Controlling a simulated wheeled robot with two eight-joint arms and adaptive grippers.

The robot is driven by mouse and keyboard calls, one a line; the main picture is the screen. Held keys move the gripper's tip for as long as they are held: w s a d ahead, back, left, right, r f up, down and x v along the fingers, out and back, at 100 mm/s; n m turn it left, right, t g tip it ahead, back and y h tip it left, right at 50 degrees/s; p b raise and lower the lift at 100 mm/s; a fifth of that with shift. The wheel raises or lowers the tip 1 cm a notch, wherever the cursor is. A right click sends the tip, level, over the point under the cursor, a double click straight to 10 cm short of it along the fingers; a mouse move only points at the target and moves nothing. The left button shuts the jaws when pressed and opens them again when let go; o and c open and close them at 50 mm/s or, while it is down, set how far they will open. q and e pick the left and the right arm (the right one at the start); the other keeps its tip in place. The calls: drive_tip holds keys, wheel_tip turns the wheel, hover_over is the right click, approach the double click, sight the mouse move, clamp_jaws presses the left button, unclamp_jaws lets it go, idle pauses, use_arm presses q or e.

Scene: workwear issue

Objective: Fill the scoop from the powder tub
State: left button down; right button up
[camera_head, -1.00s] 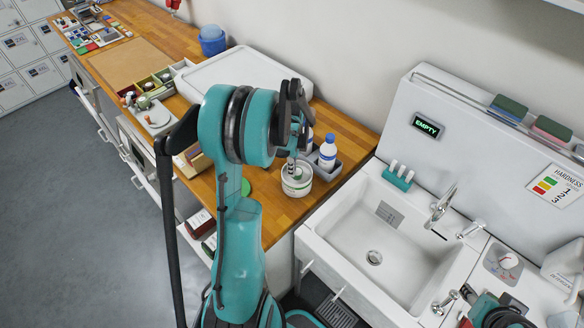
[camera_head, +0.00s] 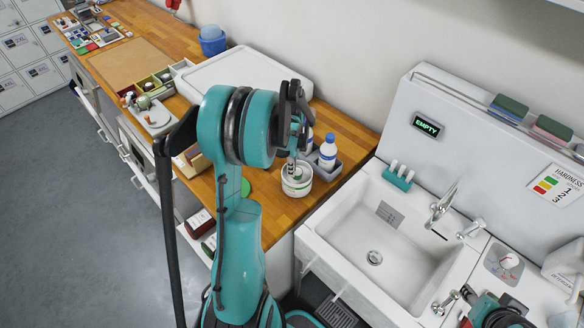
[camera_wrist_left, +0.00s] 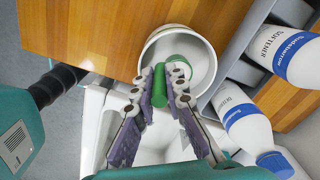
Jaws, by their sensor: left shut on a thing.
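The powder tub (camera_head: 297,188) is a round white tub at the front end of the wooden counter, near the sink. In the left wrist view its open mouth and rim (camera_wrist_left: 150,50) show, with a pale inside. My left gripper (camera_head: 293,150) is over the tub, pointing down. In the left wrist view its fingers (camera_wrist_left: 163,95) are shut on a green handle (camera_wrist_left: 160,100), which I take to be the scoop's. A green round end (camera_wrist_left: 180,62) lies over the tub's mouth. The scoop's bowl and the powder level cannot be made out clearly.
White bottles with blue labels (camera_head: 327,153) stand in a grey caddy (camera_head: 325,172) close beside the tub. The white sink (camera_head: 385,225) is to the right. A large white tray (camera_head: 240,75) lies behind the arm. A display (camera_head: 426,126) reads EMPTY.

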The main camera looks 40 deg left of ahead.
use_arm(q)
drive_tip(key=shift+r+p, duration=0.45)
drive_tip(key=shift+r, duration=0.15)
drive_tip(key=shift+r+p, duration=1.8)
drive_tip(key=shift+r, duration=1.15)
drive_tip(key=shift+f, duration=0.1)
